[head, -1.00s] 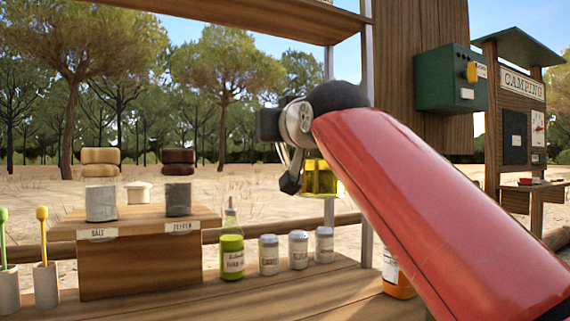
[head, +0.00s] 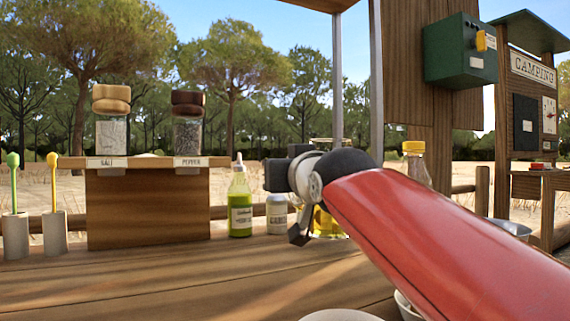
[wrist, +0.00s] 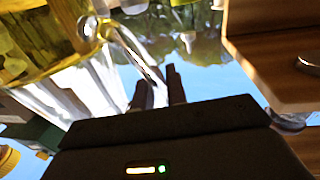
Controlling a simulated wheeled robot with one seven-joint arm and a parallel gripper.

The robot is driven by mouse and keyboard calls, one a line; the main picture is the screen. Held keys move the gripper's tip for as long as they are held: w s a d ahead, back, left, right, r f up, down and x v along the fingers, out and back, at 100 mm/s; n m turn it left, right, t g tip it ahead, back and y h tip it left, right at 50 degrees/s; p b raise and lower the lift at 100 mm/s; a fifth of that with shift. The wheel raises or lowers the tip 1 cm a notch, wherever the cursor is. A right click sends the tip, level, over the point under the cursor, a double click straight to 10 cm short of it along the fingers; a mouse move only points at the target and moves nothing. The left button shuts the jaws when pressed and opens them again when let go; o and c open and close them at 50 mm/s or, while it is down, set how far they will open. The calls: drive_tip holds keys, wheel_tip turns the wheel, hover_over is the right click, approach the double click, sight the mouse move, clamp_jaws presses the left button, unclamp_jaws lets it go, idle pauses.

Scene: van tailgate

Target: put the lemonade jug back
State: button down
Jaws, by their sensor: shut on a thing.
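The lemonade jug (head: 328,224) is clear glass with yellow liquid. In the head view it shows behind my gripper (head: 299,236), partly hidden by my wrist and red arm. In the wrist view the jug (wrist: 40,40) fills the upper left, looking tilted in that picture, with its clear glass handle reaching to my gripper's fingertips (wrist: 160,88). My gripper is shut on the handle. Whether the jug's base touches the counter (head: 200,275) is hidden.
A salt grinder (head: 111,130) and pepper grinder (head: 187,135) stand on a wooden riser (head: 150,215). A green sauce bottle (head: 240,205) and a shaker (head: 277,214) stand left of the jug. A yellow-capped bottle (head: 415,165) is behind my arm. A pale bowl (head: 342,315) sits at the front.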

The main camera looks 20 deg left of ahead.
wheel_tip(320, 180, down, 2)
drive_tip(key=shift+f+b, duration=0.25)
drive_tip(key=shift+b, duration=0.15)
drive_tip(key=c, duration=1.8)
unclamp_jaws()
drive_tip(key=shift+f, duration=0.2)
drive_tip(key=o, duration=0.4)
drive_tip(key=v, duration=0.7)
drive_tip(key=shift+s+d+b, duration=0.15)
drive_tip(key=shift+s+b, duration=0.05)
drive_tip(key=shift+b, duration=0.15)
